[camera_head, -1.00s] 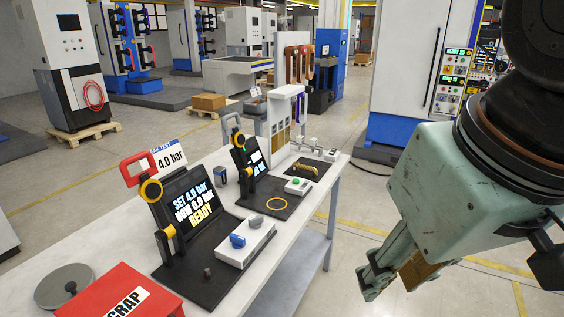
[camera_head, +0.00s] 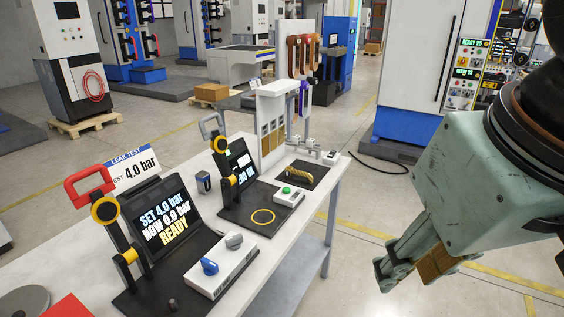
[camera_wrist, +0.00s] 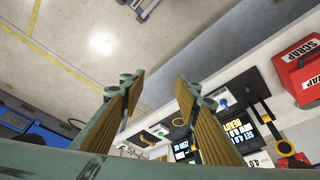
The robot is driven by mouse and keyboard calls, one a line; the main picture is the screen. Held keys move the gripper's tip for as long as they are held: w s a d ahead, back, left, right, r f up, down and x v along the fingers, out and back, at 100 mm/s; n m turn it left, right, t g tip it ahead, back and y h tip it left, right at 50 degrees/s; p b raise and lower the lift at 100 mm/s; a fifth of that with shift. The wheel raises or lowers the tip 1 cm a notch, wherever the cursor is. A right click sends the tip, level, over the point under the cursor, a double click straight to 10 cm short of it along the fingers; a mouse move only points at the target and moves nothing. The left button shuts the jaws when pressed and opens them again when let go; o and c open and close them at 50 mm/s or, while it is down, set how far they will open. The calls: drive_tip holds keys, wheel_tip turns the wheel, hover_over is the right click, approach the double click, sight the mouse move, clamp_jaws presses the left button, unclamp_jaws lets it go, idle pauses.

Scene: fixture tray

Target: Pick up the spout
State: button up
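A small yellow-brass, ridged, curved piece (camera_head: 299,172) lies on a dark mat (camera_head: 311,182) near the far end of the bench. It may be the spout, but it is too small to tell for sure. My gripper (camera_head: 405,270) hangs off the right side of the bench, over the floor, well apart from that piece. In the wrist view my gripper (camera_wrist: 158,85) has its two ribbed fingers spread, with nothing between them.
The white bench (camera_head: 318,218) carries two test stations with screens (camera_head: 164,219), a white box with blue and grey knobs (camera_head: 222,263), and a white rack (camera_head: 272,120). A red scrap bin (camera_wrist: 302,72) stands at the near end.

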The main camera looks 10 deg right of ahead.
drive_tip(key=shift+w, duration=0.2)
idle(0.4)
drive_tip(key=w+a+r+m+y+p, duration=0.1)
drive_tip(key=w+r+m+p, duration=0.35)
drive_tip(key=w, duration=1.45)
drive_tip(key=w+a+f+m+y+p, duration=0.1)
drive_tip(key=w+m, duration=0.7)
drive_tip(key=w, duration=1.1)
drive_tip(key=w+d+f+m+p, duration=0.1)
drive_tip(key=w+f+m, duration=0.3)
drive_tip(key=w, duration=0.6)
drive_tip(key=w+d+f+m+p, duration=0.1)
drive_tip(key=w+f+m, duration=0.3)
drive_tip(key=w+f, duration=0.5)
drive_tip(key=w+d+f+m+p, duration=0.2)
drive_tip(key=w+f+m, duration=0.2)
drive_tip(key=w, duration=0.9)
wheel_tip(320, 180, down, 4)
drive_tip(key=shift+d+r+m, duration=0.25)
drive_tip(key=shift+d+m, duration=0.1)
drive_tip(key=shift+d, duration=0.05)
drive_tip(key=shift+f, duration=0.2)
hover_over(302, 175)
drive_tip(key=shift+f+b, duration=0.45)
drive_tip(key=shift+f, duration=3.25)
